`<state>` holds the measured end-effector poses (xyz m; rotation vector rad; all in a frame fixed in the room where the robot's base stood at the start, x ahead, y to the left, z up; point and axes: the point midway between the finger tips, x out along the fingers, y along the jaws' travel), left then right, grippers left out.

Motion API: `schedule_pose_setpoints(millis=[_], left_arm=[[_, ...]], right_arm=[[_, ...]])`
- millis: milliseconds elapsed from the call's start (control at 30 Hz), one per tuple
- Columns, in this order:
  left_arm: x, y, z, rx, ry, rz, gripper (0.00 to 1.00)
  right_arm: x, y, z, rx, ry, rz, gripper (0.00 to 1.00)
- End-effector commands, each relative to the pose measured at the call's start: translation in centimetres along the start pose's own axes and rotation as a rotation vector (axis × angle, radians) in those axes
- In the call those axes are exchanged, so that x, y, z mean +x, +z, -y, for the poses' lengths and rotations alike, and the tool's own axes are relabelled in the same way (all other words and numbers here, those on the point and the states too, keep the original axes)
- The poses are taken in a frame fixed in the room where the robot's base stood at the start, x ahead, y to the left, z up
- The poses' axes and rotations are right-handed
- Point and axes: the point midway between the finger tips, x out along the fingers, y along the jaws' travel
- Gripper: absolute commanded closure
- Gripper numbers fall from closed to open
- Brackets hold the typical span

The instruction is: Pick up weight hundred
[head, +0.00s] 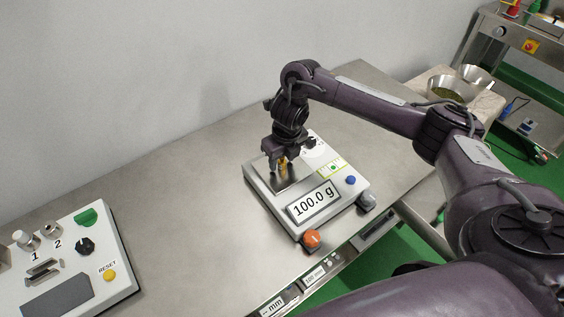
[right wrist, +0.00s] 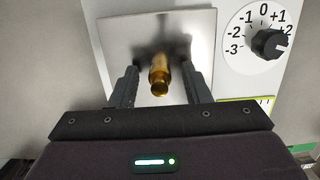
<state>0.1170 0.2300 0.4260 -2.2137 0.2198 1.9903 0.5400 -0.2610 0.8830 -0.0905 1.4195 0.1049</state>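The brass weight (right wrist: 160,74) stands on the square steel pan (right wrist: 120,30) of the scale. In the head view the weight (head: 283,164) shows as a small gold spot between my gripper's fingers. The scale (head: 262,199) has a display (head: 314,204) that reads 100.0 g. My right gripper (right wrist: 160,85) is open, with one finger on each side of the weight and a visible gap on both sides. In the head view my right gripper (head: 281,166) points down over the pan. My left gripper is not in view.
The scale has a dial, a blue button (head: 351,180) and an orange knob (head: 311,239) at its front corner. A control box (head: 118,262) with a yellow reset button stands at the left. The steel table (head: 185,215) is clear between them. Metal bowls (head: 446,86) stand at the back right.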

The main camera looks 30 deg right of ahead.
Motion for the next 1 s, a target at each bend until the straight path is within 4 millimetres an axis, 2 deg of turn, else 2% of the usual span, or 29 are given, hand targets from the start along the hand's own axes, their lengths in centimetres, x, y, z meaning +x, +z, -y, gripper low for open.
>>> schedule_pose_setpoints(millis=[33,300,567,733,867,1000], left_arm=[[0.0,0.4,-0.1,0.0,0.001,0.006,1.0],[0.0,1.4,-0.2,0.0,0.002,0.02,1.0],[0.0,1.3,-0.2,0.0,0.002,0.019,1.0],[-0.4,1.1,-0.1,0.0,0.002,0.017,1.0],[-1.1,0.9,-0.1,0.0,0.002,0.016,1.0],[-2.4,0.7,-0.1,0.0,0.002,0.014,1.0]], right_arm=[[0.0,0.0,0.0,0.0,0.0,0.0,0.64],[0.0,0.0,0.0,0.0,0.0,0.001,0.99],[-0.1,0.1,0.0,0.0,0.0,0.002,1.0],[-1.1,0.3,0.0,0.0,-0.001,0.005,1.0],[-2.8,0.6,0.1,-0.001,-0.002,0.007,1.0],[-5.8,1.1,0.1,-0.002,-0.003,0.008,1.0]])
